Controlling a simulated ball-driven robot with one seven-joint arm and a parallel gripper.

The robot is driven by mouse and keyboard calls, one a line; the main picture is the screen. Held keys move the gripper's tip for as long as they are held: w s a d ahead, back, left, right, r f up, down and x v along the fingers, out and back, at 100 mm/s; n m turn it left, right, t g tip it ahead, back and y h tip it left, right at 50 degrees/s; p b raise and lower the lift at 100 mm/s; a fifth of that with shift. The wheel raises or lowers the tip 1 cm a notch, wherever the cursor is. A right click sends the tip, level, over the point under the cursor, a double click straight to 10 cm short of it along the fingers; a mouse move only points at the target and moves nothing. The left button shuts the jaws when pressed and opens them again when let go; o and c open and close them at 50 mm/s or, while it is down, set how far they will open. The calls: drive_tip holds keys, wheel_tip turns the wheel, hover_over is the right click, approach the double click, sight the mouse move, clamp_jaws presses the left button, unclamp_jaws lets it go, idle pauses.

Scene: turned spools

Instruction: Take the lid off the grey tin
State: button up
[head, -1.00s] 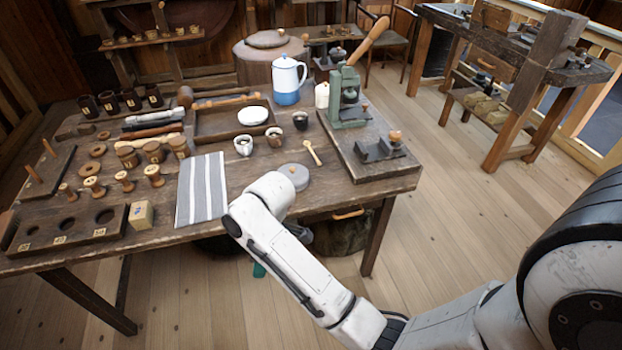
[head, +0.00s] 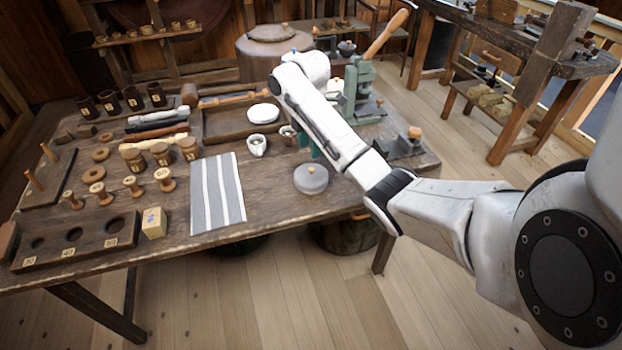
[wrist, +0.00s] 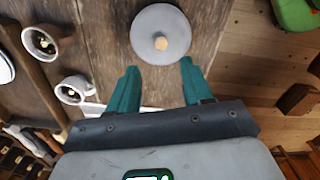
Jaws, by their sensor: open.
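The grey tin (head: 311,180) stands on the wooden table near its front edge, with its round lid on top. In the wrist view the grey lid (wrist: 172,22) with a pale wooden knob (wrist: 161,43) lies just beyond my fingertips. My gripper (wrist: 158,75) has its two teal fingers spread apart with nothing between them. The fingers do not touch the lid. In the head view my arm reaches over the table behind the tin, and the teal fingers (head: 307,148) show only partly beside my forearm.
Two white cups (wrist: 42,42) (wrist: 73,89) stand close to my fingers at left. A striped cloth (head: 217,190) lies left of the tin. A green press (head: 358,90) stands right of my arm. Bare tabletop lies around the tin.

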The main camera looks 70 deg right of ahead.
sight(311, 168)
wheel_tip(311, 168, down, 3)
drive_tip(key=shift+r+b, duration=0.15)
drive_tip(key=shift+b, duration=0.4)
drive_tip(key=shift+s+d+f, duration=0.1)
drive_tip(key=shift+f, duration=1.2)
drive_tip(key=shift+s+f, duration=0.1)
drive_tip(key=shift+f, duration=1.2)
clamp_jaws()
